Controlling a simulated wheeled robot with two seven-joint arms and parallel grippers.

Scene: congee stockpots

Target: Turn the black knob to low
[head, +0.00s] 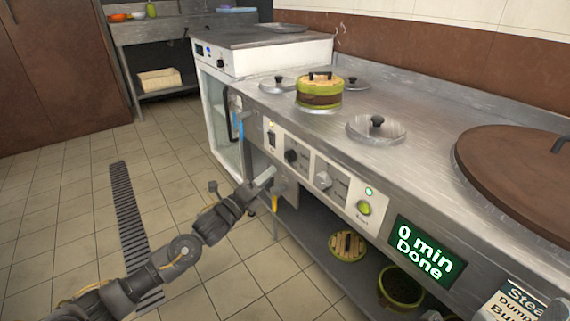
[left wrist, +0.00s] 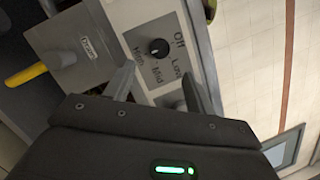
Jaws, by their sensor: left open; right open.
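The black knob (head: 291,156) sits on a white panel on the front of the steel counter. In the left wrist view the knob (left wrist: 159,48) has the labels Off, Low, Mid and High around it. A small pale mark on it seems to face the High side, but it is too small to be sure. My left gripper (head: 265,180) is open and empty, in front of the panel and left of and below the knob. In the left wrist view its two fingers (left wrist: 160,82) are apart, with the knob beyond their tips and not between them. I cannot make out my right gripper.
Right of the knob are a grey knob (head: 324,180), a green button (head: 364,208) and a display (head: 424,250) reading "0 min Done". A grey box with a yellow handle (left wrist: 27,74) is close to the left finger. A steamer (head: 320,92) stands on the counter.

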